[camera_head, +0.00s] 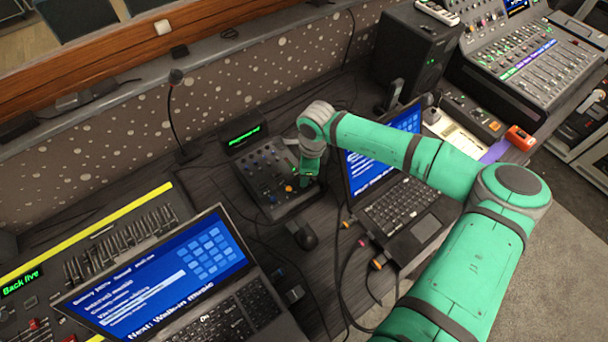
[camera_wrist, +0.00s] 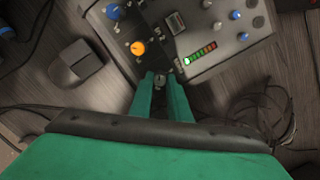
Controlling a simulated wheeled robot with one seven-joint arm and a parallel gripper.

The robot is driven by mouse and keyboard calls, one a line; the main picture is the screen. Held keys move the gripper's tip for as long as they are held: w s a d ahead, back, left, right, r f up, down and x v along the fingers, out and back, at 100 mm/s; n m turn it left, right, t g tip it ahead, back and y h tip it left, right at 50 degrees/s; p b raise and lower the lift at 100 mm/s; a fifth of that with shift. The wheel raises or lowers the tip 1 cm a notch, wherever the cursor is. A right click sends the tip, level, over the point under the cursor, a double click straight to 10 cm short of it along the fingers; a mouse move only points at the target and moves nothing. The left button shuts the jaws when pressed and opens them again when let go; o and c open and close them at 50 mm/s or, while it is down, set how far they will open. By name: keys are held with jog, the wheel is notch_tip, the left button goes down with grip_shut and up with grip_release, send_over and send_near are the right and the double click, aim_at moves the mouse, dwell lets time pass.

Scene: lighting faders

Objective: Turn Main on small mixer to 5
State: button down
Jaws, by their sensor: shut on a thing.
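The small mixer (camera_head: 262,192) is a dark grey box on the desk, with rows of small knobs and an orange knob (camera_head: 288,188). In the wrist view its panel (camera_wrist: 215,32) shows blue knobs, the orange knob (camera_wrist: 138,48) and a lit level strip (camera_wrist: 201,53). My gripper (camera_head: 304,183) is over the mixer's right front part. In the wrist view its green fingers (camera_wrist: 160,79) are shut on a small grey knob, mostly hidden between the tips, below the orange one. The knob's pointer and printed label cannot be read.
A green-lit display (camera_head: 243,138) and a gooseneck microphone (camera_head: 172,110) stand behind. Cables run along the desk.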

jog(key=m, duration=0.6)
jog(key=shift+s, duration=0.2)
jog(key=m, duration=0.6)
jog(key=shift+s+m+t, duration=0.1)
jog(key=shift+m+t, duration=0.2)
jog(key=shift+f, duration=0.1)
jog(key=c, duration=1.7)
grip_release()
jog(key=shift+o, duration=0.2)
jog(key=shift+r, duration=0.65)
notch_tip(320, 180, up, 7)
jog(key=d, duration=0.1)
jog(key=shift+s, duration=0.45)
jog(key=shift+w+f, duration=0.1)
jog(key=shift+f, duration=0.05)
